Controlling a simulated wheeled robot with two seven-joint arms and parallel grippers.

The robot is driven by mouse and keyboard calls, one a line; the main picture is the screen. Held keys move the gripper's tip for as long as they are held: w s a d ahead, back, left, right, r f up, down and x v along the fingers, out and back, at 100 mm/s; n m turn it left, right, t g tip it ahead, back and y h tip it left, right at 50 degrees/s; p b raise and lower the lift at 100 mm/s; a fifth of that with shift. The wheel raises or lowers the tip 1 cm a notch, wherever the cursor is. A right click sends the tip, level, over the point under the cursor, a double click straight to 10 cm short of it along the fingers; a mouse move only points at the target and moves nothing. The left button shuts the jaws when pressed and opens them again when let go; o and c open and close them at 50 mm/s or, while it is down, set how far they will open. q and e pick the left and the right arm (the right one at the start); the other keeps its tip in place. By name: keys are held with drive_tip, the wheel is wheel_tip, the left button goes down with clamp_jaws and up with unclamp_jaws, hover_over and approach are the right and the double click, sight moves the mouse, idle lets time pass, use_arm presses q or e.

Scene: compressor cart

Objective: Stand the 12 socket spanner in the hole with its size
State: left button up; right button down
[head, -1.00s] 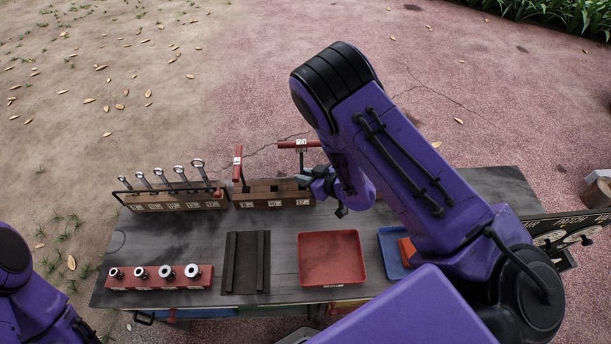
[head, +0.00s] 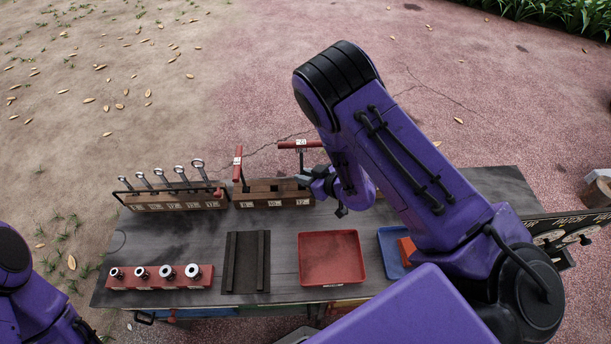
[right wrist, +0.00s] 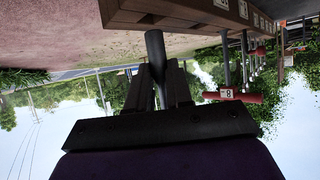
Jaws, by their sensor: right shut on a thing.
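The 12 socket spanner is a T-shaped tool with a red crossbar and a white label (head: 300,144). My right gripper (head: 304,179) is shut on its dark shaft, which also shows between the fingers in the right wrist view (right wrist: 155,48). The spanner is about upright at the right end of a wooden block (head: 262,187), whose front carries white size labels, the 12 at the right. The shaft's lower end is near the block (right wrist: 175,8); I cannot tell whether it is in the hole. My left gripper is out of view.
A red-handled spanner (head: 238,162), labelled 8 in the wrist view, stands at the block's left end. A spanner rack (head: 172,203) is further left. In front are a socket rail (head: 160,283), a dark grooved tray (head: 246,262), a red tray (head: 329,258) and a blue tray (head: 388,245).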

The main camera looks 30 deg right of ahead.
drive_tip(key=shift+f+b, duration=1.5)
drive_tip(key=shift+f, duration=0.5)
drive_tip(key=c, duration=0.9)
unclamp_jaws()
drive_tip(key=shift+c, duration=0.2)
drive_tip(key=b+v, duration=0.1)
drive_tip(key=v, duration=0.9)
drive_tip(key=shift+s+r, duration=0.2)
drive_tip(key=shift+r, duration=0.05)
